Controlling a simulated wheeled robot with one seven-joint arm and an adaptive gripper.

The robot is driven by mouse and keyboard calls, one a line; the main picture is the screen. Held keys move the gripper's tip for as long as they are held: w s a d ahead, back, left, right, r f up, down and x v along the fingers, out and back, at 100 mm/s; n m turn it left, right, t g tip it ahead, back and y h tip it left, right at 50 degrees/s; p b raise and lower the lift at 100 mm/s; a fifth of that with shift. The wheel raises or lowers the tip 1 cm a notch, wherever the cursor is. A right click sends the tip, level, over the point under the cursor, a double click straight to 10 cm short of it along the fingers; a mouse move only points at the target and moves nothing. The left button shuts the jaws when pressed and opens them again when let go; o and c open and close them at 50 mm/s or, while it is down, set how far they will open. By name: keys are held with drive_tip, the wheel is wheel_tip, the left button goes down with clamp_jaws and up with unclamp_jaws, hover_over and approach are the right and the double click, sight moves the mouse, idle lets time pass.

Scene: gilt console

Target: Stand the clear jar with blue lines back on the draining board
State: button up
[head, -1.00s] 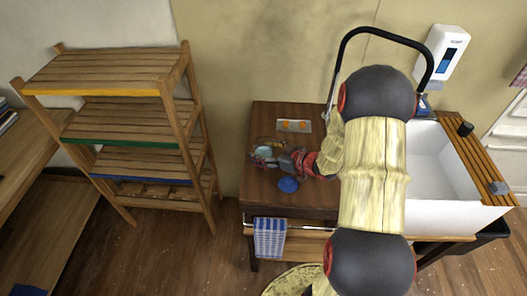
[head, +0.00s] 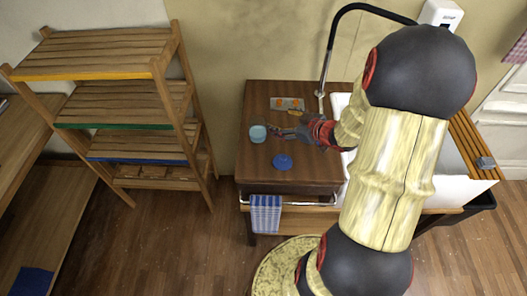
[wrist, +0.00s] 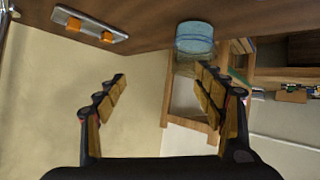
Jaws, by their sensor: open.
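The clear jar with blue lines (head: 258,133) stands upright near the left edge of the dark wooden draining board (head: 258,181). In the wrist view, the jar (wrist: 194,37) shows beyond the right fingertip, its base against the wooden surface. My gripper (head: 277,132) is open just right of the jar, low over the board. In the wrist view, the gripper (wrist: 161,74) has its fingers spread with nothing between them. The jar looks apart from the fingers, though the gap by the right fingertip is hard to judge.
A round blue object (head: 282,162) lies on the board in front of my gripper. A pale plate with orange pieces (head: 287,103) is at the back. The white sink (head: 452,188) is to the right, a slatted wooden shelf (head: 120,100) to the left.

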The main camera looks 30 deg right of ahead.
wheel_tip(320, 180, up, 8)
drive_tip(key=w+h, duration=0.2)
drive_tip(key=h, duration=0.2)
drive_tip(key=s+a+r+m+g+h, duration=0.25)
drive_tip(key=s+a+r, duration=0.25)
drive_tip(key=r, duration=0.3)
drive_tip(key=s+a+r+m+g+y, duration=0.1)
drive_tip(key=s+a+y, duration=0.4)
drive_tip(key=s+a, duration=1.2)
drive_tip(key=a+r+g, duration=0.1)
drive_tip(key=g, duration=0.1)
drive_tip(key=shift+s+r+g, duration=0.15)
drive_tip(key=shift+s+g, duration=0.2)
drive_tip(key=shift+s, duration=0.05)
